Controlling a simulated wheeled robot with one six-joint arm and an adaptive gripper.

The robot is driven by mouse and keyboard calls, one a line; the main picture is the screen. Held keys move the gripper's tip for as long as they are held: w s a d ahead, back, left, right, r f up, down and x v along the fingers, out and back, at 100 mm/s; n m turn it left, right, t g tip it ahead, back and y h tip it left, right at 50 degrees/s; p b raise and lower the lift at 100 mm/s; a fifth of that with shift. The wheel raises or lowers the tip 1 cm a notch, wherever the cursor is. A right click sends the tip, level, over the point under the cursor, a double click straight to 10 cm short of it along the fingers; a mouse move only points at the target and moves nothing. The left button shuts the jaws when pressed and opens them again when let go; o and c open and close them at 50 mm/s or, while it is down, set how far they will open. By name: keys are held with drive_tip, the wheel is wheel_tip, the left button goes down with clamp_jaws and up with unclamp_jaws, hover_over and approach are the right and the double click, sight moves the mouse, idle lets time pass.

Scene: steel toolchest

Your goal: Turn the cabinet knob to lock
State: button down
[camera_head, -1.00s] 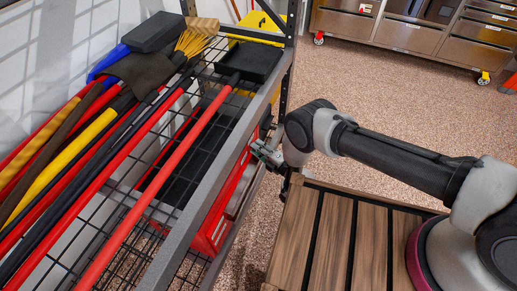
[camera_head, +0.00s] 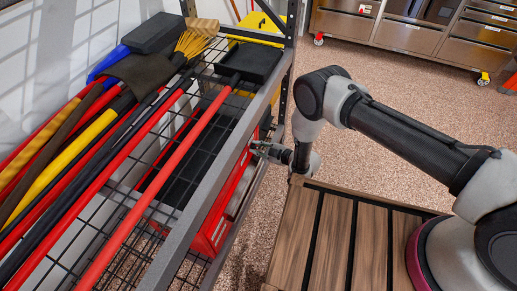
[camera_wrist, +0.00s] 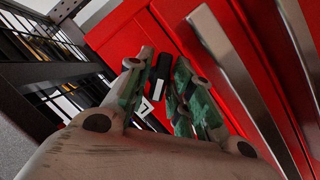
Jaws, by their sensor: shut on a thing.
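The red cabinet (camera_head: 232,205) sits inside the steel rack, below its wire top, in the head view. Its red front (camera_wrist: 125,32) fills much of the wrist view. The small black knob (camera_wrist: 161,70), with a white mark on it, stands between my gripper's fingers (camera_wrist: 162,88) in the wrist view. My gripper (camera_head: 265,151) reaches left to the cabinet front in the head view and is shut on the knob. The knob is hidden in the head view, and its exact turn angle is hard to tell.
Silver drawer handles (camera_wrist: 238,85) run close to the right of my fingers. The rack's grey edge rail (camera_head: 205,195) lies left of my gripper. A slatted wooden deck (camera_head: 335,235) is below my arm. Steel tool chests (camera_head: 410,35) stand far back, with open floor between.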

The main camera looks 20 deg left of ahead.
drive_tip(key=m+g, duration=0.2)
drive_tip(key=m, duration=0.1)
drive_tip(key=shift+w+d, duration=0.1)
drive_tip(key=shift+m+g, duration=0.6)
drive_tip(key=shift+m, duration=0.3)
drive_tip(key=c, duration=1.5)
unclamp_jaws()
drive_tip(key=shift+o, duration=0.2)
drive_tip(key=w+v, duration=0.1)
drive_tip(key=v, duration=1.1)
drive_tip(key=shift+s, duration=0.4)
